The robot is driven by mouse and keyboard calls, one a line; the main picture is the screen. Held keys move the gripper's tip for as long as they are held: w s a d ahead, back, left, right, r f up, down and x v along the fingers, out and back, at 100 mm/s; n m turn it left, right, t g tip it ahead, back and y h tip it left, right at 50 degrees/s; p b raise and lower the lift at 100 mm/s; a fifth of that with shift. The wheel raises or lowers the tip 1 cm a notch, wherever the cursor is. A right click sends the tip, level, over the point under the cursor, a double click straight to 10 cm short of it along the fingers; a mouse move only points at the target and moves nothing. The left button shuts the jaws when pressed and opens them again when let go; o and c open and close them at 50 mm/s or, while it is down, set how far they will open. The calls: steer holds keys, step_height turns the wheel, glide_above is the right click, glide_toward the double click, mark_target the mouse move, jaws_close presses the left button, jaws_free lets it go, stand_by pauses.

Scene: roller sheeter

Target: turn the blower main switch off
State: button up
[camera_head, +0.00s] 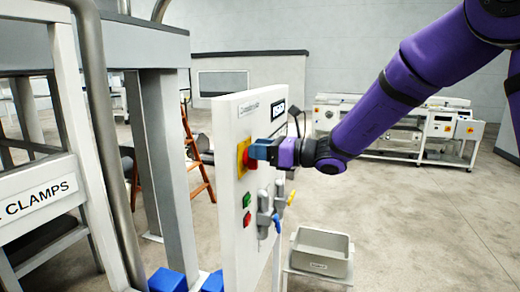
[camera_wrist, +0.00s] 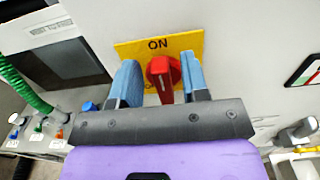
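The blower main switch is a red rotary knob (camera_wrist: 164,78) on a yellow plate (camera_wrist: 193,42) fixed to a white panel. "ON" is printed at the plate's top; the lettering lower down is mostly hidden by my gripper. The knob's handle looks roughly upright, towards "ON". My gripper (camera_wrist: 160,68) is open, its two blue fingers on either side of the knob. A gap shows at the left finger; the right finger is very close, and contact cannot be told. In the head view, my gripper (camera_head: 258,150) reaches the panel's yellow plate (camera_head: 241,158) from the right.
Below the switch on the panel (camera_head: 232,235) are a green button (camera_head: 247,199), a red button (camera_head: 247,219) and grey valve-like fittings (camera_head: 268,212). A grey bin (camera_head: 320,252) stands to the right. A metal frame (camera_head: 165,150) is at the left. Open floor lies to the right.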

jaws_close()
steer(key=shift+s+n, duration=0.1)
steer(key=shift+n, duration=0.2)
steer(key=n, duration=0.2)
steer(key=s+n, duration=0.1)
steer(key=n, duration=0.3)
steer(key=shift+s+a+f+n, duration=0.2)
steer(key=shift+a+f+n, duration=0.1)
steer(key=n, duration=0.3)
steer(key=f+n, duration=0.1)
steer(key=n, duration=0.1)
steer(key=shift+s+a, duration=0.15)
steer(key=shift+s, duration=0.25)
steer(key=n, duration=0.2)
steer(key=f+n, duration=0.1)
steer(key=n, duration=0.2)
steer(key=shift+s+f+n, duration=0.15)
steer(key=shift+n, duration=0.15)
